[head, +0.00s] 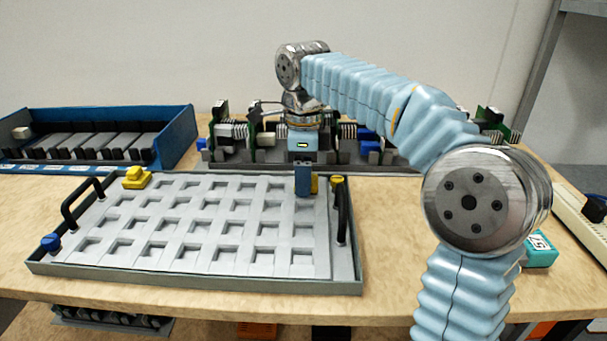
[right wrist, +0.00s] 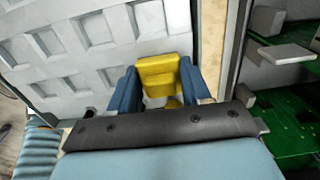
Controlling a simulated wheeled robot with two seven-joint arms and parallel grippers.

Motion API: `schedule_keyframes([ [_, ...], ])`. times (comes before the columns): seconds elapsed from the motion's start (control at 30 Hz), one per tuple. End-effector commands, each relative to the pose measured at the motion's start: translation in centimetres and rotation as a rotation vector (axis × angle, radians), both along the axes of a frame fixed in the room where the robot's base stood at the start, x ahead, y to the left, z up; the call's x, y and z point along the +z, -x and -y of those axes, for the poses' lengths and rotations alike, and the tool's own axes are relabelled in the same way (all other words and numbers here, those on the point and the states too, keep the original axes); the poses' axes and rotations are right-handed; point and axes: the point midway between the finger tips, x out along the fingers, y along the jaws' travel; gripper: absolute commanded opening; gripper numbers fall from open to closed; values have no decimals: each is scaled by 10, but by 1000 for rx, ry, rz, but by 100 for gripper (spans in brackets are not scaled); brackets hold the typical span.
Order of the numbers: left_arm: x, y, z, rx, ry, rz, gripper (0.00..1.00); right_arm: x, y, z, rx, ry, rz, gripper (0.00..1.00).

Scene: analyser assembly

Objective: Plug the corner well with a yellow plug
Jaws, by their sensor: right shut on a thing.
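The grey tray (head: 190,287) with a grid of square wells lies on the table. My right gripper (head: 304,190) is over its far right corner, pointing down. It is shut on a yellow plug (right wrist: 162,72), held between its blue fingers in the right wrist view. In the head view, only a sliver of this plug (head: 315,184) shows beside a finger. I cannot tell whether the plug is in the corner well or just above it; its underside is hidden. Another yellow plug (head: 136,178) sits at the tray's far left corner. My left gripper is not in view.
The tray has black handles at its left (head: 82,201) and right (head: 343,212) ends, a yellow knob (head: 337,179) and a blue knob (head: 50,242). Circuit boards (head: 240,140) stand close behind it. A blue rack (head: 178,137) is back left. A teal box (head: 541,250) lies right.

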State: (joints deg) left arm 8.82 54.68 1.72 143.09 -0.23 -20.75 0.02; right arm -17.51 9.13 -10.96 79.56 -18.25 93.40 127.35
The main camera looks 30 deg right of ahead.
Motion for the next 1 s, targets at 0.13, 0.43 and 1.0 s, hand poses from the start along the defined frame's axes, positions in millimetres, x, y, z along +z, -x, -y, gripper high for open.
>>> schedule_keyframes([
  [0.13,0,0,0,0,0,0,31,-2,0,0,0,1,-6,9],
  [0.43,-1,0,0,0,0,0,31,-4,1,-1,1,0,-11,78],
  [1.0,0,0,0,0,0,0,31,-4,0,0,0,2,-10,58],
])
